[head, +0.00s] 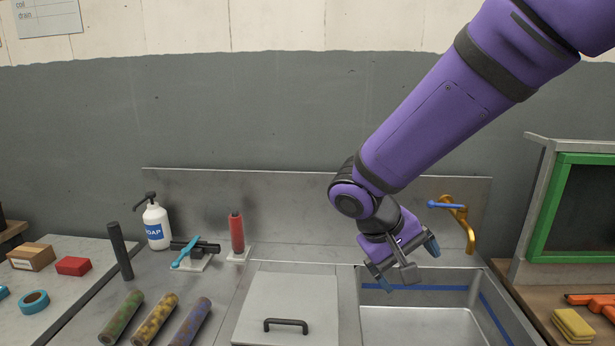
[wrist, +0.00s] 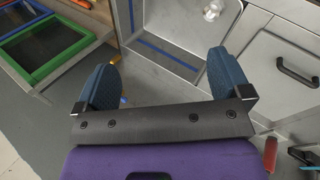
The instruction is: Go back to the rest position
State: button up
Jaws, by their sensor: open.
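My gripper (head: 408,264) is at the end of my purple arm, above the back of the steel sink basin (head: 420,328). In the wrist view my gripper (wrist: 160,85) shows two blue fingertips spread wide apart with nothing between them. The gripper is open and empty. The brass tap with a blue lever (head: 462,222) is just right of the gripper in the head view, apart from it.
A covered counter with a black handle (head: 286,322) adjoins the sink. A soap bottle (head: 156,224), a red cylinder (head: 236,232) and several coloured rolls (head: 158,318) stand or lie to the left. A green-framed panel (head: 560,205) stands at the right.

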jog(key=s+d+r+m+t+y, duration=0.2)
jog(key=s+d+r+t+y, duration=0.2)
jog(key=s+d+r, duration=0.9)
jog(key=shift+s+d+r+m+y, duration=0.2)
jog(key=shift+s+m+y, duration=0.1)
jog(key=shift+s+y, duration=1)
